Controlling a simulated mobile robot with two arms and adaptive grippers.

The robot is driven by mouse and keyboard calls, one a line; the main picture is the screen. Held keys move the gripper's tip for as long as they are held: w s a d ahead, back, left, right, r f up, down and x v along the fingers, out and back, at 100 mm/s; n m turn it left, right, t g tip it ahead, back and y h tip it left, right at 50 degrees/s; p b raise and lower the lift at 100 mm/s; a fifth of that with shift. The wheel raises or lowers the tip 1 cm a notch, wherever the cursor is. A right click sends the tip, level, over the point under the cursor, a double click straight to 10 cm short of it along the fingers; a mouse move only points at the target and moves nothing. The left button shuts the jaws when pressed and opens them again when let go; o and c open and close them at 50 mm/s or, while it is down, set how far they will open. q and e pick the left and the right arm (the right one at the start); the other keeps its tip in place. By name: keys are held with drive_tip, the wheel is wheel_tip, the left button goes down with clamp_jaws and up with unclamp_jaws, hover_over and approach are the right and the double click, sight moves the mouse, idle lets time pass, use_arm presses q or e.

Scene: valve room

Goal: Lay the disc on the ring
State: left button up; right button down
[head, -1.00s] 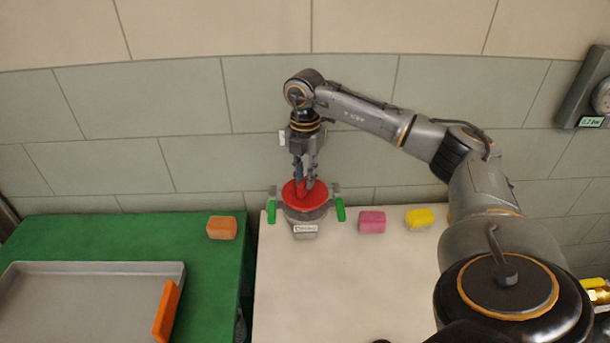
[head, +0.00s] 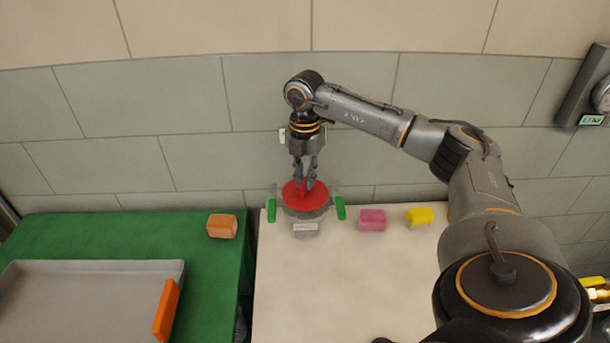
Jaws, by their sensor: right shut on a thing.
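The red disc (head: 292,198) is low over the grey ring (head: 307,213) at the back left of the white table. The disc covers most of the ring's top, and whether it touches the ring cannot be told. My right gripper (head: 304,184) points down and is shut on the raised red grip in the middle of the disc. The ring has green-ended clamps at its left (head: 271,210) and right (head: 340,208) and a small label block (head: 305,228) in front. My left gripper is not in view.
A pink block (head: 372,220) and a yellow block (head: 420,217) sit right of the ring. On the green table (head: 120,231) are an orange block (head: 221,226) and a grey tray (head: 80,300) with an orange bar (head: 166,311) at its edge. The white table's front (head: 330,290) is clear.

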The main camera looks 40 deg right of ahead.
drive_tip(key=shift+f, duration=0.3)
idle(0.8)
idle(0.3)
drive_tip(key=c, duration=1.3)
unclamp_jaws()
drive_tip(key=shift+o, duration=0.2)
drive_tip(key=o, duration=0.4)
drive_tip(key=shift+r+p, duration=2.9)
drive_tip(key=shift+r, duration=0.65)
